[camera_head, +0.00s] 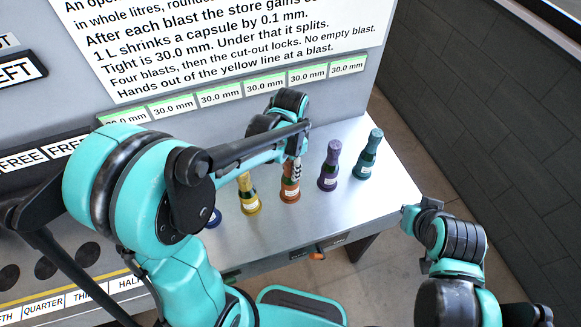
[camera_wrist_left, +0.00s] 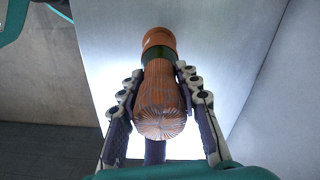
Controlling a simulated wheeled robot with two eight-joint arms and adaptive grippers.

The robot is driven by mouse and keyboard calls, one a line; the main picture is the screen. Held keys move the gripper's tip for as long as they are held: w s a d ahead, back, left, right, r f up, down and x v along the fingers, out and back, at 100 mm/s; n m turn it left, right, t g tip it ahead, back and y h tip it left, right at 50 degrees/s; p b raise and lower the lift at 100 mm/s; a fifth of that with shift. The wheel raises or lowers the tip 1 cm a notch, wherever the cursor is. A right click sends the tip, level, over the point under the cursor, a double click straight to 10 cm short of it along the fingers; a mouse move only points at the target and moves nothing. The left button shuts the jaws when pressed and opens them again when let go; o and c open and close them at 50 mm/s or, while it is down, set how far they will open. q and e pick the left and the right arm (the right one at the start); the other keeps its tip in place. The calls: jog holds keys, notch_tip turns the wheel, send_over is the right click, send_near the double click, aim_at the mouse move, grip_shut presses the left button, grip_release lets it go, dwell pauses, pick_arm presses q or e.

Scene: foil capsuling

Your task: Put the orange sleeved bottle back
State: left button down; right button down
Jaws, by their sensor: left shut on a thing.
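The orange sleeved bottle (camera_head: 289,190) stands upright in a row of bottles on the grey table. My left gripper (camera_head: 296,165) is above it, with its fingers down around the bottle's neck. In the left wrist view the bottle's pleated orange sleeve (camera_wrist_left: 161,105) sits between the two fingers of my left gripper (camera_wrist_left: 162,95), which is shut on it. The orange base shows beyond a green band of glass. I cannot tell whether the base rests fully on the table. My right arm (camera_head: 455,235) shows at the right; its gripper fingers cannot be made out clearly.
A yellow bottle (camera_head: 248,194) stands left of the orange one, a purple bottle (camera_head: 329,166) and a teal bottle (camera_head: 368,155) to the right. A blue bottle (camera_head: 214,218) is partly hidden behind my left arm. The labelled panel rises behind the table (camera_head: 385,190); its right end is clear.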

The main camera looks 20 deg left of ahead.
pick_arm(q)
jog(key=shift+r, duration=0.1)
jog(key=shift+s, duration=0.1)
jog(key=c, duration=1.1)
grip_release()
jog(key=shift+f, duration=0.2)
